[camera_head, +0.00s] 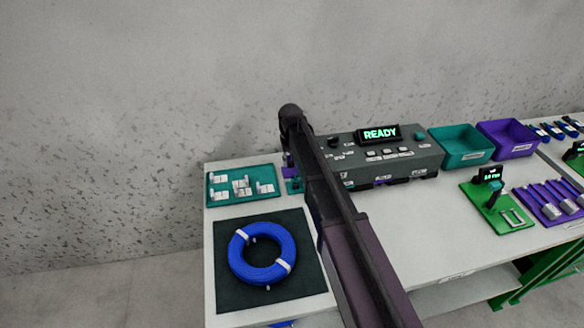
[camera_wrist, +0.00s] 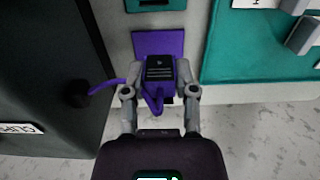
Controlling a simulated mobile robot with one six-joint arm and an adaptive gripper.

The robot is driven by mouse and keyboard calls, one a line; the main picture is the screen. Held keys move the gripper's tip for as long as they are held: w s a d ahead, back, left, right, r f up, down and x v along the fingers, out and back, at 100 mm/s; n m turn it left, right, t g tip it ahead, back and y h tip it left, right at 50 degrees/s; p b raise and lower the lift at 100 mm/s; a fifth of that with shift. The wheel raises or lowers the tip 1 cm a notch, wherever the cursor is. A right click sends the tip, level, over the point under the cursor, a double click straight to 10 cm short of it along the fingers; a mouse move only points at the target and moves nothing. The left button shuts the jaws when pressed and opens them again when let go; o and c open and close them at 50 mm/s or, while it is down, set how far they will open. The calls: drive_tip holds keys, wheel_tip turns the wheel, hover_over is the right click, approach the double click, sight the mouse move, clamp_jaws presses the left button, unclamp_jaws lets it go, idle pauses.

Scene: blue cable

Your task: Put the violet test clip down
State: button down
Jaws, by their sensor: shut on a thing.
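The violet test clip (camera_wrist: 158,68) with a dark ribbed face is between the fingers of my gripper (camera_wrist: 163,75) in the wrist view. The gripper is shut on it. A violet lead (camera_wrist: 103,84) runs from the clip left to the side of the dark tester. A flat violet pad (camera_wrist: 158,42) lies just beyond the clip, which overlaps its near edge in the picture. I cannot tell whether the clip touches it. In the head view my arm hides the gripper and clip; a violet patch (camera_head: 288,172) shows beside the arm.
The tester (camera_head: 405,160) reads READY. A teal tray (camera_head: 227,176) of white parts lies left, also close right in the wrist view (camera_wrist: 235,55). A blue cable coil (camera_head: 240,262) lies on a dark mat (camera_head: 225,225). Teal (camera_head: 460,143) and violet bins (camera_head: 508,138) stand right.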

sight(291, 171)
drive_tip(key=shift+w+a, duration=0.1)
drive_tip(key=shift+w, duration=0.65)
drive_tip(key=shift+f, duration=0.15)
drive_tip(key=shift+f+b, duration=1.7)
drive_tip(key=shift+b, duration=0.1)
drive_tip(key=shift+f, duration=0.15)
drive_tip(key=shift+c, duration=2)
unclamp_jaws()
drive_tip(key=shift+r, duration=0.2)
wheel_tip(291, 171, up, 12)
drive_tip(key=p, duration=1.2)
